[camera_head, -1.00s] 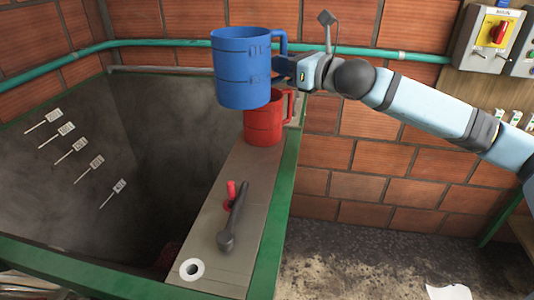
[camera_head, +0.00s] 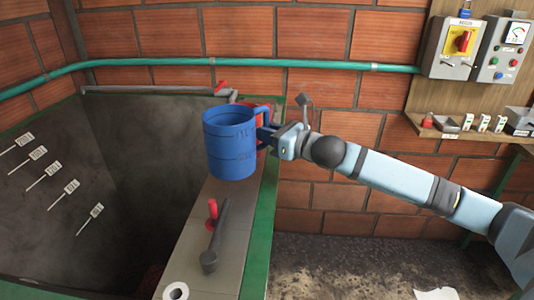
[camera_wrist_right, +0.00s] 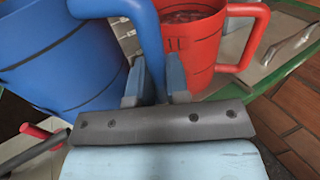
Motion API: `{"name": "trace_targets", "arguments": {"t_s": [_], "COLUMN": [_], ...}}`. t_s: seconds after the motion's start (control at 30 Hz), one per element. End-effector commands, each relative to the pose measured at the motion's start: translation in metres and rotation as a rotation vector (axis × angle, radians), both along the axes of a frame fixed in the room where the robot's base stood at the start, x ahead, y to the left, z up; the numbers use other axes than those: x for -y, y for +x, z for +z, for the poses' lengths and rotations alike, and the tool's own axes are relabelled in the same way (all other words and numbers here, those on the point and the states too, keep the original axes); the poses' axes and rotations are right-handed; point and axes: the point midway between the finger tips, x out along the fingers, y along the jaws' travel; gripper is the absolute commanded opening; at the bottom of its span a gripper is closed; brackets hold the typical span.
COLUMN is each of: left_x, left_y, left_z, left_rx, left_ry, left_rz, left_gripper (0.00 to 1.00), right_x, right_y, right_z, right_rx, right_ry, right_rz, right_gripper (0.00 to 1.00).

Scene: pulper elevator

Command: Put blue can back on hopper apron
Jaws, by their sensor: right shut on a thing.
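The blue can (camera_head: 229,145) is a mug-shaped vessel with a handle on its right side, and it is upright over the hopper apron (camera_head: 216,257). My right gripper (camera_head: 266,137) is shut on its handle; the right wrist view shows the handle between the two fingers (camera_wrist_right: 158,82). I cannot tell whether the can's base touches the apron. A red can (camera_wrist_right: 193,40) stands close beside the blue can, with dark red contents. In the head view it is mostly hidden behind the blue can and gripper. My left gripper is not in view.
A grey lever with a red handle (camera_head: 212,213) lies on the apron in front of the blue can. A white ring (camera_head: 176,291) is at the near end. The deep hopper (camera_head: 150,150) opens to the left. Switch boxes (camera_head: 458,45) hang on the wall at right.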

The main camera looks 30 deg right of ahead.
Motion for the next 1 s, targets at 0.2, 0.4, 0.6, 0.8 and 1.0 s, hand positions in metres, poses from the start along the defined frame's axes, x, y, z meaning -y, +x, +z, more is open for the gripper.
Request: {"name": "trace_targets", "arguments": {"t_s": [0.2,0.4,0.6,0.8,1.0], "left_x": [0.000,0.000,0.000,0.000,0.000], "left_y": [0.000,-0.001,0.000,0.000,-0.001], "left_z": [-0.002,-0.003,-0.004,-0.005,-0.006], "left_rx": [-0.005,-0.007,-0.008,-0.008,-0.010], "left_ry": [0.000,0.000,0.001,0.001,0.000], "left_rz": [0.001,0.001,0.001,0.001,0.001], "left_gripper": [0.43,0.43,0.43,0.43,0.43], "right_x": [0.000,-0.001,0.000,0.000,0.000], "right_y": [0.000,0.000,0.000,0.000,0.000], "right_z": [-0.018,-0.045,-0.053,-0.055,-0.056], "right_rx": [0.000,-0.003,0.001,0.001,0.001], "right_ry": [0.002,0.004,0.000,0.000,0.000], "right_rz": [0.001,0.001,0.000,0.000,0.000], "right_gripper": [0.00,0.00,0.00,0.00,0.41]}}
